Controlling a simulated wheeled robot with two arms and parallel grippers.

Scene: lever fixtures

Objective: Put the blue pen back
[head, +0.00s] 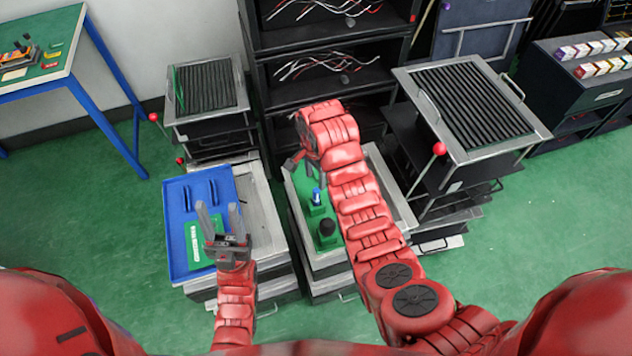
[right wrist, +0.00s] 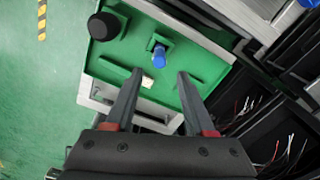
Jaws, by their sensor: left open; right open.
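A short blue cylinder, likely the blue pen (head: 316,196), stands upright at a green square block on a green board (head: 301,178). It also shows in the right wrist view (right wrist: 159,54), beyond the fingertips and not between them. How deep it sits in the block I cannot tell. My right gripper (right wrist: 160,75) is open and empty over the green board; in the head view my right arm hides most of it. My left gripper (head: 219,208) is open and empty above the blue tray (head: 175,225).
A black knob (head: 327,228) stands on the green board near the pen, and a small white piece (right wrist: 148,83) lies by the right fingers. Carts with ribbed tops (head: 208,88) (head: 470,105) and red-ball levers (head: 439,148) flank a dark shelf (head: 330,45).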

